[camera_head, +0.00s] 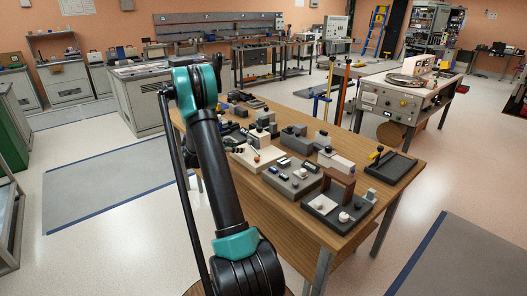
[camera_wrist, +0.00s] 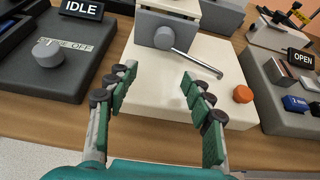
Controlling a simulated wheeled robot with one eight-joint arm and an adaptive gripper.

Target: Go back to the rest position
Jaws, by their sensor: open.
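My gripper (camera_wrist: 158,110) is open and empty in the wrist view, its green-padded fingers spread apart. Between and beyond the fingers is a cream base (camera_wrist: 165,75) with a grey block on it. A metal lever (camera_wrist: 192,62) sticks out from a round hub on that block. An orange knob (camera_wrist: 243,94) sits at the right of the base. In the head view my black and teal arm reaches toward the wooden table (camera_head: 268,214); the gripper itself is hidden there. I cannot tell whether the fingers touch the base.
A dark grey unit (camera_wrist: 50,70) with a round knob and an "IDLE" sign (camera_wrist: 82,9) stands left of the fingers. A grey unit with an "OPEN" sign (camera_wrist: 300,58) stands right. Several fixtures crowd the table. Open floor (camera_head: 110,230) lies left of it.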

